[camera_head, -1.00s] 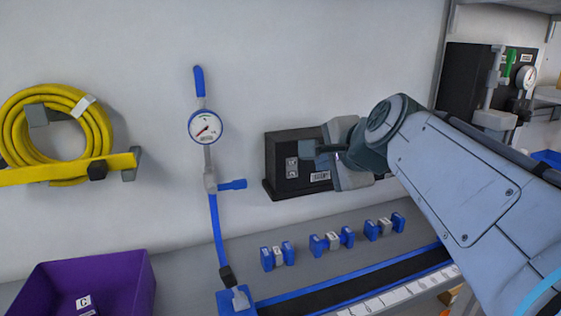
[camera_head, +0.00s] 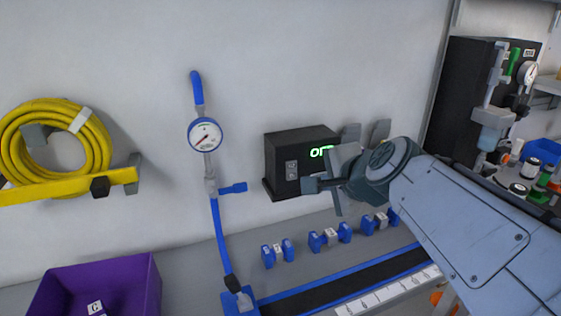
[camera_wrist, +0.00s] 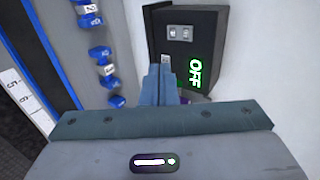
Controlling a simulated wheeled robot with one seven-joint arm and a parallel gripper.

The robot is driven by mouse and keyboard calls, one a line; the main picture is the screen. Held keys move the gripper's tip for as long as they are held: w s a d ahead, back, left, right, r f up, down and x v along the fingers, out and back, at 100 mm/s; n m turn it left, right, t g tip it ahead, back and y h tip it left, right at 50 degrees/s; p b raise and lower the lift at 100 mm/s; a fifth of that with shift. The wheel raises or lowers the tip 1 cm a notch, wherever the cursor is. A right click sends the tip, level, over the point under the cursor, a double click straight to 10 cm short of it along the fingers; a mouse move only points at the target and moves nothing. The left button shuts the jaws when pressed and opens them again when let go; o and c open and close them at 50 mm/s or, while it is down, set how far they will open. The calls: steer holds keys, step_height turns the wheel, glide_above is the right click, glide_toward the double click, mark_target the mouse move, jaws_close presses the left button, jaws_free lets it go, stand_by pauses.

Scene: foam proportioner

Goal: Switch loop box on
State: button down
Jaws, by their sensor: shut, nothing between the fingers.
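The black loop box (camera_head: 284,153) is on the wall in the middle of the head view. Its display (camera_head: 319,152) glows green, partly covered by my gripper there; in the wrist view the display (camera_wrist: 195,69) reads OFF. A small grey panel with two buttons (camera_head: 292,170) is on the left of its front; the buttons also show in the wrist view (camera_wrist: 180,33). My gripper (camera_head: 312,185) is shut and empty, in front of the lower part of the box. Its fingertips (camera_wrist: 159,77) appear short of the buttons in the wrist view; I cannot tell whether they touch the box.
Blue valve-like fittings (camera_head: 330,237) line the grey surface below the box. A blue pipe with a gauge (camera_head: 205,134) stands left of it. A yellow hose (camera_head: 55,140) hangs far left above a purple bin (camera_head: 130,285). Another black unit (camera_head: 465,85) stands at right.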

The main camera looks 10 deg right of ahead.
steer(key=shift+a, duration=0.1)
steer(key=b, duration=0.5)
glide_toward(293, 178)
step_height(293, 178, down, 3)
steer(key=w, duration=0.4)
steer(key=shift+a+f, duration=0.15)
steer(key=shift+a, duration=0.25)
steer(key=shift+w+a, duration=0.1)
steer(key=shift+w, duration=0.45)
steer(key=shift+f, duration=0.1)
